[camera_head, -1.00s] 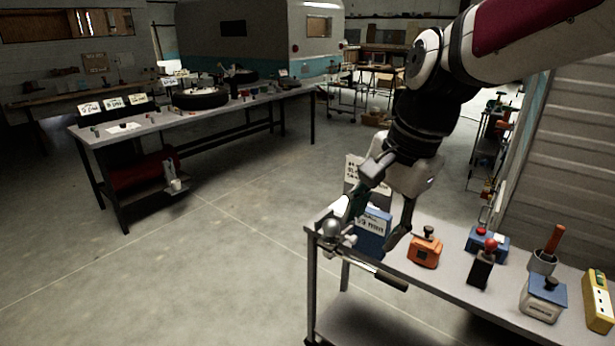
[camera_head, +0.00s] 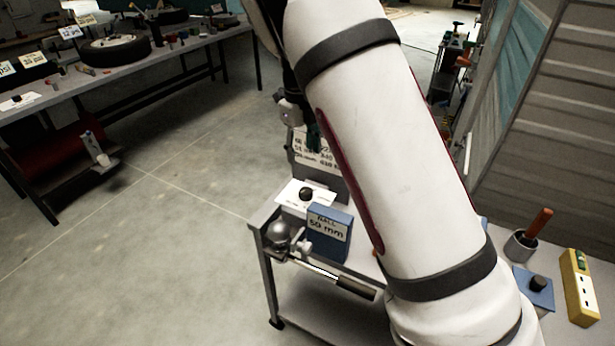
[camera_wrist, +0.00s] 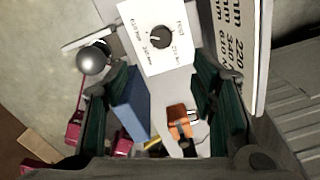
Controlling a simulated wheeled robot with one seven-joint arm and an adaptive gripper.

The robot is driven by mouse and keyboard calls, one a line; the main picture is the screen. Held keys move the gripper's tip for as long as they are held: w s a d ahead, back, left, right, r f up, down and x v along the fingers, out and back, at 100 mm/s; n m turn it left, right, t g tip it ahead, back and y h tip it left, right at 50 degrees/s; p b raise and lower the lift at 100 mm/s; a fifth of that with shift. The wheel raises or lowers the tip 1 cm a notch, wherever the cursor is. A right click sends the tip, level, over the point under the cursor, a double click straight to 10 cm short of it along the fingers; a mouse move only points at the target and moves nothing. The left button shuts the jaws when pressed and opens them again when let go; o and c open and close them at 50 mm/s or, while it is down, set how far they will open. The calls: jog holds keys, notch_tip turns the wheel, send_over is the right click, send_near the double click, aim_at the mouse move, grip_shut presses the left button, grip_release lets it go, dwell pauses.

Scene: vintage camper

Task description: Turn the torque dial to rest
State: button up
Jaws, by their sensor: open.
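The torque dial, a round black knob (camera_head: 306,193), sits on a white card (camera_head: 288,190) at the back left corner of the near bench. In the wrist view the knob (camera_wrist: 161,38) is upper centre on its white card (camera_wrist: 135,14), with small printed labels around it that I cannot read surely. The setting of its pointer is too small to tell. My gripper (camera_wrist: 155,88) is open and empty, its green-padded fingers on either side of the view, with the knob beyond them. They do not touch it. In the head view my arm hides most of the gripper.
A printed board (camera_head: 315,150) stands behind. An orange device (camera_wrist: 180,122) and a yellow box (camera_head: 579,287) are also on the bench.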

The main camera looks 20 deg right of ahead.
aim_at(305, 190)
jog(key=f, duration=0.4)
jog(key=f+p, duration=0.1)
jog(key=f, duration=0.9)
jog(key=shift+w+d, duration=0.2)
jog(key=shift+d, duration=0.2)
jog(key=shift+r, duration=0.1)
jog(key=c, duration=1.1)
